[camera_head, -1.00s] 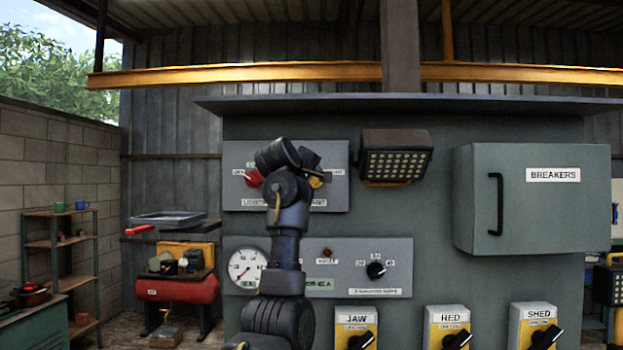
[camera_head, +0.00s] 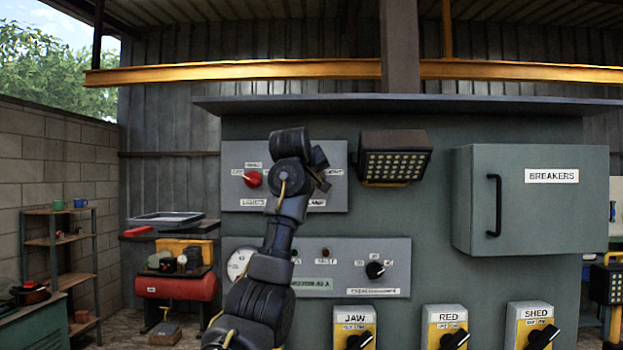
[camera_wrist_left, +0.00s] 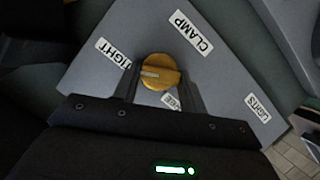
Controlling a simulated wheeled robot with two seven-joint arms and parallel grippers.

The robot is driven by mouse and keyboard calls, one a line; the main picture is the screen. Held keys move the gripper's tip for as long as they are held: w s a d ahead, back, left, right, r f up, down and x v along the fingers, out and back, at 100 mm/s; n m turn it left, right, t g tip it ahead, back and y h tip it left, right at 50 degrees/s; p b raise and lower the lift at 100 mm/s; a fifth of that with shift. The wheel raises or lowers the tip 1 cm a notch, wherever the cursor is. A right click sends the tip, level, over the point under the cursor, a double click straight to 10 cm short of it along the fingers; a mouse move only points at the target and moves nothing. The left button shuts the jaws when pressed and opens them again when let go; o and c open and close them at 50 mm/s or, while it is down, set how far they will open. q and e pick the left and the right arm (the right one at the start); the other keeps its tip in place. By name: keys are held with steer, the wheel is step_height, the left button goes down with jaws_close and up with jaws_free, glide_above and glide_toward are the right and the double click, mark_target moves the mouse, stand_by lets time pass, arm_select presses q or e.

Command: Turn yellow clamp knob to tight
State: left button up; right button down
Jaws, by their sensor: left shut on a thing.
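The yellow clamp knob (camera_wrist_left: 160,72) sits on a grey panel face in the left wrist view. My left gripper (camera_wrist_left: 158,90) is shut on it, one finger on each side. A pale mark on the knob lies on its left half. The TIGHT label (camera_wrist_left: 113,52) is up and left of the knob, the CLAMP label (camera_wrist_left: 187,33) up and right. A partly covered label (camera_wrist_left: 170,101) shows below it. In the head view my left gripper (camera_head: 321,180) is at the upper panel's right part, and the knob is hidden behind it. My right gripper is not in view.
A red knob (camera_head: 252,179) is left of my wrist on the same panel. A lamp (camera_head: 393,160) juts out close to the right. A black dial (camera_head: 375,270) and a partly hidden gauge (camera_head: 238,262) are below. The BREAKERS box (camera_head: 530,200) stands out farther right.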

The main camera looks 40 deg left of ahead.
arm_select(q)
steer(key=shift+f, duration=0.25)
steer(key=o, duration=0.7)
steer(key=shift+o, duration=1.4)
steer(key=shift+r, duration=0.15)
steer(key=shift+s, duration=0.1)
steer(key=b+v, duration=0.6)
steer(key=v, duration=0.4)
steer(key=shift+s+d+r, duration=0.2)
